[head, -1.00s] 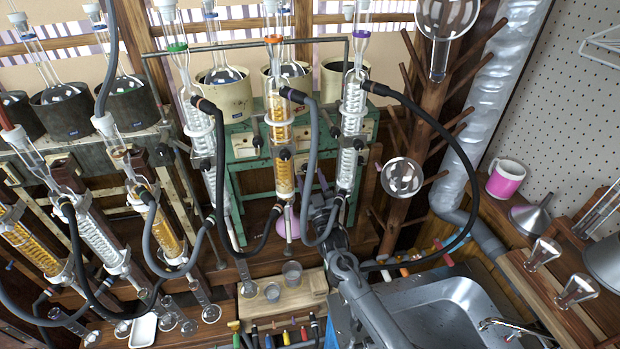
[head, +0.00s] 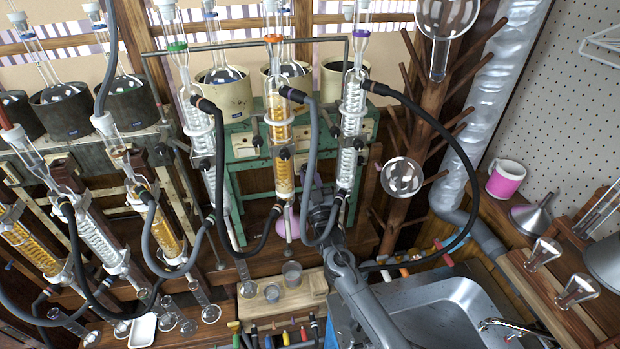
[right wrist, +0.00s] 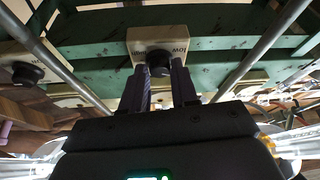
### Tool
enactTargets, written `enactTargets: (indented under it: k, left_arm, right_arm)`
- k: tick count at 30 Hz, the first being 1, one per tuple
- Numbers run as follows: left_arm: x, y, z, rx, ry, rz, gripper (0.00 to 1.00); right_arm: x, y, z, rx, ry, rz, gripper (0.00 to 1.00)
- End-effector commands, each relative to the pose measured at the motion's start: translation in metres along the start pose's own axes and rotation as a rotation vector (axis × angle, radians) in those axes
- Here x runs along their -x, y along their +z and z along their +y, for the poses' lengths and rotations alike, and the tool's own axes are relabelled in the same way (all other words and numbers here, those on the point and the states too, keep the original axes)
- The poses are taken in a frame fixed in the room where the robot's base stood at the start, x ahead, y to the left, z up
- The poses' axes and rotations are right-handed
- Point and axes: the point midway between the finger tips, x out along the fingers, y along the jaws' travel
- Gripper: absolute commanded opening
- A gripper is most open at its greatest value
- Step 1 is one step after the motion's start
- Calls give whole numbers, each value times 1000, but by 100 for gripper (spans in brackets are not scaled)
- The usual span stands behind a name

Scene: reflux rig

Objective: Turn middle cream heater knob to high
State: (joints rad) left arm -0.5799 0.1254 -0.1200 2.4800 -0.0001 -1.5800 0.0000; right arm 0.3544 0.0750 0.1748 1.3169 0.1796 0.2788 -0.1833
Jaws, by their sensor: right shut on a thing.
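The middle cream heater (head: 268,80) stands on the green rack, behind the middle condenser with amber liquid (head: 281,148). In the right wrist view a cream control plate (right wrist: 143,38) with printed markings, "low" among them, carries a round black knob (right wrist: 158,62). My right gripper (right wrist: 160,75) has its two fingers on either side of this knob and is shut on it. My left gripper is out of view.
A second cream plate with a black knob (right wrist: 27,74) is at the left in the right wrist view. Metal rods flank the gripper. Black hoses (head: 430,125) and glass condensers crowd my right arm. A sink (head: 450,305) lies to its right.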

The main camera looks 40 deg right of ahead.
Motion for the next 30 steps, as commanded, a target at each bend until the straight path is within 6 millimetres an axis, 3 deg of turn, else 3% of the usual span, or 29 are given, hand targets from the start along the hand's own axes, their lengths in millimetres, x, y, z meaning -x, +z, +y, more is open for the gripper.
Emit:
enactTargets:
  k: [7, 17, 18, 22, 30]
  left_arm:
    - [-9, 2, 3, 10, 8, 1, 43]
    - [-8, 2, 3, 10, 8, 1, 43]
    - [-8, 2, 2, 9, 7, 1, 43]
    - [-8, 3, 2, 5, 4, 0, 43]
    - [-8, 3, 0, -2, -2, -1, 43]
  right_arm:
    - [0, 0, -3, -263, 110, 1, 0]
    - [0, 0, -3, -294, 122, 1, 0]
    - [0, 0, -3, -293, 122, 1, 33]
    - [0, 0, -2, -293, 122, 1, 53]
    - [0, 0, -2, -292, 122, 1, 54]
